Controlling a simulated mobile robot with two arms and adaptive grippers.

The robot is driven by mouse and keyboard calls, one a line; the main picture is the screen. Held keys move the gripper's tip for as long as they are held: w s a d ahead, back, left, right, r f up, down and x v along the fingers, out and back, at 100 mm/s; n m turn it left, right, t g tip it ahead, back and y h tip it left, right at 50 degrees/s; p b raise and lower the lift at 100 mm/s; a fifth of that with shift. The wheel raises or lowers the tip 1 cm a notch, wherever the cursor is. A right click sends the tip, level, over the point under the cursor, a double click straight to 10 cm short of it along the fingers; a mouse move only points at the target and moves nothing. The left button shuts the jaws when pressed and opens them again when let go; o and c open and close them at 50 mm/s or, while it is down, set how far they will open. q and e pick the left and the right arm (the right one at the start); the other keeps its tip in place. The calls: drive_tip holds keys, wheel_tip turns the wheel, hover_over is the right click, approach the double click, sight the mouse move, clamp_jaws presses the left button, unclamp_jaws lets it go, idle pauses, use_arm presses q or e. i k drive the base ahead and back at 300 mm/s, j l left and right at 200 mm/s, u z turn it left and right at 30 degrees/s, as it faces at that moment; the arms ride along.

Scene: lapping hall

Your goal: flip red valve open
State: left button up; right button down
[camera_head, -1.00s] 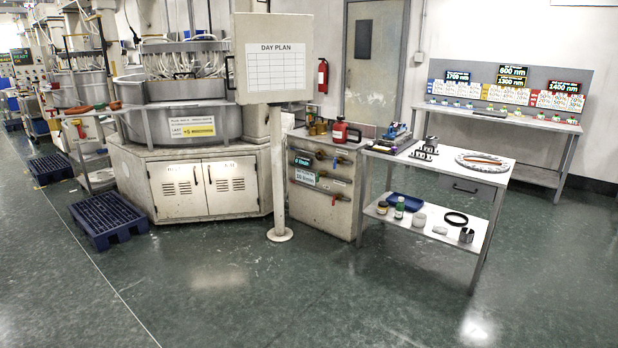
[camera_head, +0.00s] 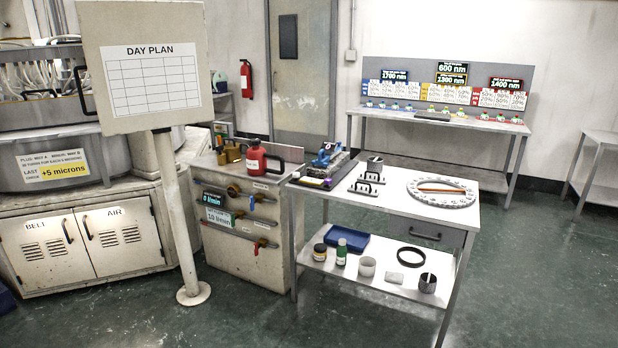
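A beige cabinet (camera_head: 240,263) stands left of the white work table. Its front carries pipes with brass valves. A valve with a small red handle (camera_head: 264,243) sits low on the right of this front. A valve with a blue handle (camera_head: 262,199) sits above it. The red handle is small in the picture, and I cannot tell whether its valve is open or shut. Neither of my grippers is in view.
The "DAY PLAN" board on its post (camera_head: 174,220) stands in front and left of the cabinet. A white table (camera_head: 400,228) with a large ring stands close on the right. A red can (camera_head: 256,158) is on the cabinet top. Open floor lies in front.

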sight(256, 246)
drive_tip(key=i+u, duration=0.15)
drive_tip(key=i, duration=0.35)
drive_tip(key=i+l+u, duration=0.15)
drive_tip(key=i, duration=0.35)
drive_tip(key=i+l+u, duration=0.15)
drive_tip(key=i, duration=0.3)
drive_tip(key=i+l+u, duration=0.15)
drive_tip(key=i, duration=0.35)
drive_tip(key=i+l+u, duration=0.95)
drive_tip(key=k+j, duration=0.05)
